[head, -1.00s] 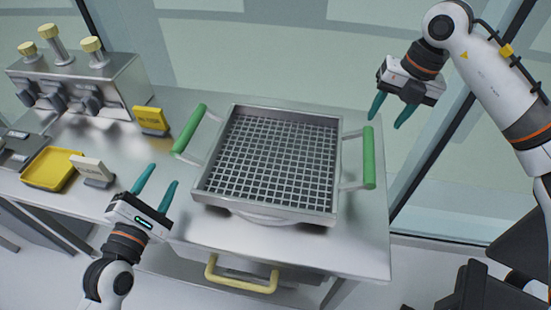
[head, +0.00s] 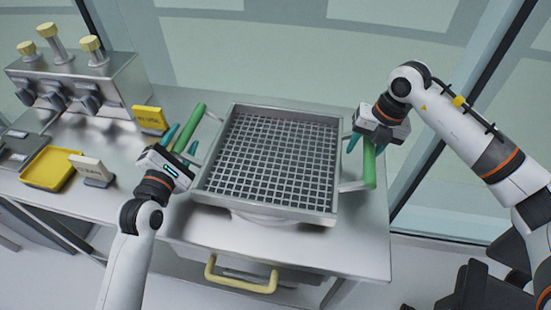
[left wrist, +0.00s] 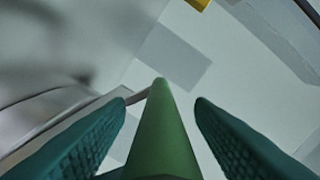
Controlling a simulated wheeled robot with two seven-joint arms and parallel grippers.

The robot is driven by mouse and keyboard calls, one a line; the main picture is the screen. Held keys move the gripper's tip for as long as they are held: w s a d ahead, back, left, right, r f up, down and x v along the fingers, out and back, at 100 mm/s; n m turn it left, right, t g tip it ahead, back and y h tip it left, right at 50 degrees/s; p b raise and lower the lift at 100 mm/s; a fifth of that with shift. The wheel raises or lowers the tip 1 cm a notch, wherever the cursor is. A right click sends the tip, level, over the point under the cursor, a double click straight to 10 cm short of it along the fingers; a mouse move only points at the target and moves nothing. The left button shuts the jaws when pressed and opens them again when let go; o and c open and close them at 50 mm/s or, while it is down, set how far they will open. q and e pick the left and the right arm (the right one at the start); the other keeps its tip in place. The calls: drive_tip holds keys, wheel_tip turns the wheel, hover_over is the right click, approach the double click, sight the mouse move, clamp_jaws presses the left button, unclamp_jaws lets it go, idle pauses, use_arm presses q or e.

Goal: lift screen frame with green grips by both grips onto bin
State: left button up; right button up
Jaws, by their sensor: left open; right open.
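The screen frame (head: 212,193) is a square metal tray with a mesh floor, lying on a round pale base on the metal counter. Its left green grip (head: 190,127) and right green grip (head: 369,163) stick out at its sides. My left gripper (head: 181,146) is open at the left grip. In the left wrist view the left grip (left wrist: 161,140) lies between the two open teal fingers, with a gap on each side. My right gripper (head: 366,146) is open at the right grip, with a finger visible on the left side of it. The other finger is mostly hidden.
A metal dispenser (head: 85,85) with yellow knobs stands at the back left. A yellow tray (head: 48,169), a white sign (head: 91,168) and a yellow sign (head: 150,119) are on the left. A yellow drawer handle (head: 240,285) sticks out below the counter front.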

use_arm(q)
clamp_jaws()
use_arm(e)
clamp_jaws()
idle(1.0)
use_arm(q)
drive_tip(key=shift+r, duration=0.25)
use_arm(e)
drive_tip(key=shift+w+r, duration=0.15)
drive_tip(key=shift+r, duration=0.15)
